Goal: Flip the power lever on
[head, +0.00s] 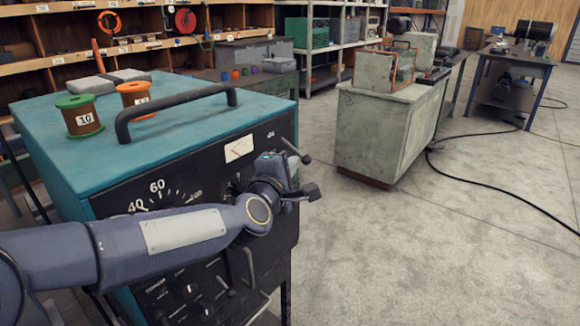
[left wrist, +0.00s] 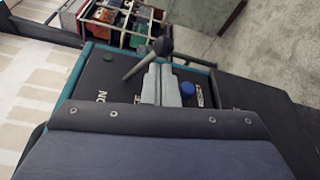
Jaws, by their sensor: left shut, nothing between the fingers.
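The teal-topped power unit (head: 190,104) stands at the left with a dark front panel. Its dark power lever (head: 297,151) sticks out near the panel's upper right corner and ends in a rounded knob. In the left wrist view the lever (left wrist: 149,58) slants up to the right. My left gripper (head: 292,168) is shut and empty at the lever. In the left wrist view its grey fingers (left wrist: 161,82) lie just below the lever; I cannot tell whether they touch it. My left forearm hides part of the panel. My right gripper is not in view.
A bar handle (head: 175,110) and green and orange spools (head: 82,121) are on the unit's top. In the left wrist view, a blue button (left wrist: 187,88) is right of the fingers.

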